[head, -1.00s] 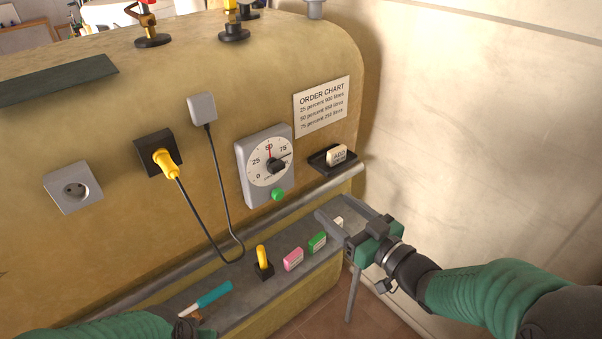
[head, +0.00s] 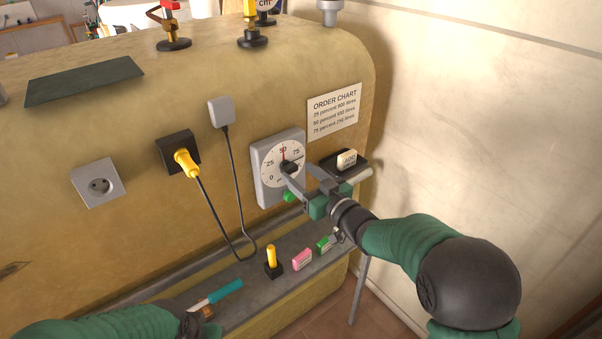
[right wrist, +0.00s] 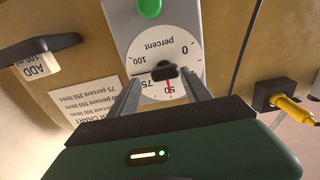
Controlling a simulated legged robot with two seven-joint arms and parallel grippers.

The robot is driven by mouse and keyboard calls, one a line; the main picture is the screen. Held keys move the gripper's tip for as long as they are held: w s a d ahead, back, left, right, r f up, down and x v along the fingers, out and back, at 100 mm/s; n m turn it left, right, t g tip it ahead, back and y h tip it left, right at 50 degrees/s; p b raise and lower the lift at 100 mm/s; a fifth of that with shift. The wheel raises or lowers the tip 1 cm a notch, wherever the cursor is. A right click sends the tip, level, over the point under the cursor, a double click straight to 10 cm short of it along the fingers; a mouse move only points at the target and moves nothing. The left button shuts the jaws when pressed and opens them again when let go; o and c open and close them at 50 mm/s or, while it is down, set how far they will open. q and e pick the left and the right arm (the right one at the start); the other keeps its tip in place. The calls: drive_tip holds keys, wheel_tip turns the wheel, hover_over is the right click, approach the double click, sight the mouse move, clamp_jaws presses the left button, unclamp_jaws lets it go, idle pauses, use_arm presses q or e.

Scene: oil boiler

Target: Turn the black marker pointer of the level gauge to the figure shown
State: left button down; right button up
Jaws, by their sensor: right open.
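The level gauge (head: 262,190) is a grey box with a white round dial on the tank front. Its red needle (right wrist: 168,87) stands at about 50. The black marker pointer has a dark knob (right wrist: 163,73) at the dial centre; its thin tip appears to lie between 75 and 100. My right gripper (head: 303,173) is open in front of the dial. In the right wrist view its fingertips (right wrist: 160,82) lie to either side of the knob; contact cannot be told. My left gripper (head: 196,318) is at the bottom left, its jaws unclear.
The order chart (head: 334,112) pairs 25, 50 and 75 percent with litres. A tray with an ADD block (head: 347,160) is right of the gauge. Below, the ledge holds a yellow-handled switch (head: 271,262), pink (head: 302,260) and green blocks, and a teal-handled tool (head: 225,291).

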drive_tip(key=shift+s+a+r, duration=0.15)
drive_tip(key=shift+a+r, duration=0.2)
drive_tip(key=shift+a, duration=0.25)
drive_tip(key=shift+d+y, duration=0.1)
drive_tip(key=shift+y, duration=0.2)
drive_tip(key=c, duration=0.6)
drive_tip(key=shift+s+a+r, duration=0.15)
drive_tip(key=shift+a+r, duration=0.1)
clamp_jaws()
drive_tip(key=c, duration=0.8)
unclamp_jaws()
drive_tip(key=shift+d+f, duration=0.1)
drive_tip(key=shift+f, duration=0.15)
